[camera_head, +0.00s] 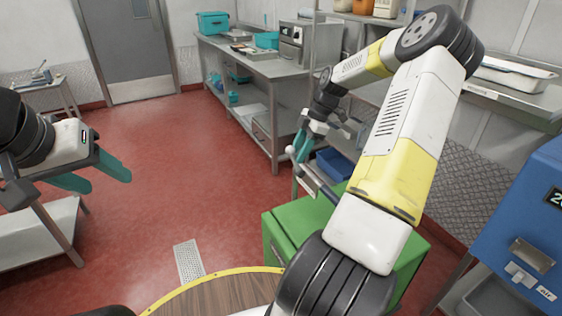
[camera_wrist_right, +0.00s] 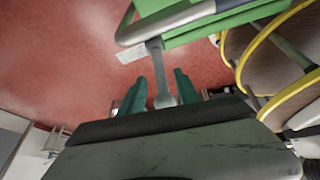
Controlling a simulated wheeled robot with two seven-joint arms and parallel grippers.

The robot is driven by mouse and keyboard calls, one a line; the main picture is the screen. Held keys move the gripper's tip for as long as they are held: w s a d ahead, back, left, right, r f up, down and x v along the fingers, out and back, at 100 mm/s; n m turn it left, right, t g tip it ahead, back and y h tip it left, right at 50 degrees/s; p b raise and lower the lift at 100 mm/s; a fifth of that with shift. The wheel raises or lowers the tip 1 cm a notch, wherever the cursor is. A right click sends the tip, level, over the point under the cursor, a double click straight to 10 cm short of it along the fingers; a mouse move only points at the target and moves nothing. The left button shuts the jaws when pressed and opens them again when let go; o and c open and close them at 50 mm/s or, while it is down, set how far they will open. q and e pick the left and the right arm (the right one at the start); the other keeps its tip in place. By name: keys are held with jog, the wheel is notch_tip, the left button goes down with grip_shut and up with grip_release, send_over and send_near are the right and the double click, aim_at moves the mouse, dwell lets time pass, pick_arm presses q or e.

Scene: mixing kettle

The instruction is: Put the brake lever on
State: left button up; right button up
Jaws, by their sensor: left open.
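A grey lever-like bar (camera_wrist_right: 158,70) runs from the metal handle tube (camera_wrist_right: 170,22) of the green cart (camera_head: 310,232) in the right wrist view; I take it to be the brake lever. My right gripper (camera_wrist_right: 160,85) is open there, with one teal finger on each side of the bar. Gaps show by the fingertips; contact nearer the palm cannot be told. In the head view my right gripper (camera_head: 301,145) is beside the cart's handle end, and the lever is hard to make out. My left gripper (camera_head: 98,178) is open and empty over the floor at the left.
A steel bench (camera_head: 262,68) with teal boxes stands at the back. A blue machine (camera_head: 525,225) is at the right. A round wooden top with a yellow rim (camera_head: 215,292) is at the bottom. A white table (camera_head: 40,235) is at left.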

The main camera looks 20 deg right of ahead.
jog(key=shift+x, duration=1.7)
jog(key=shift+f, duration=0.1)
jog(key=shift+x, duration=1.5)
jog(key=shift+a, duration=0.1)
grip_shut()
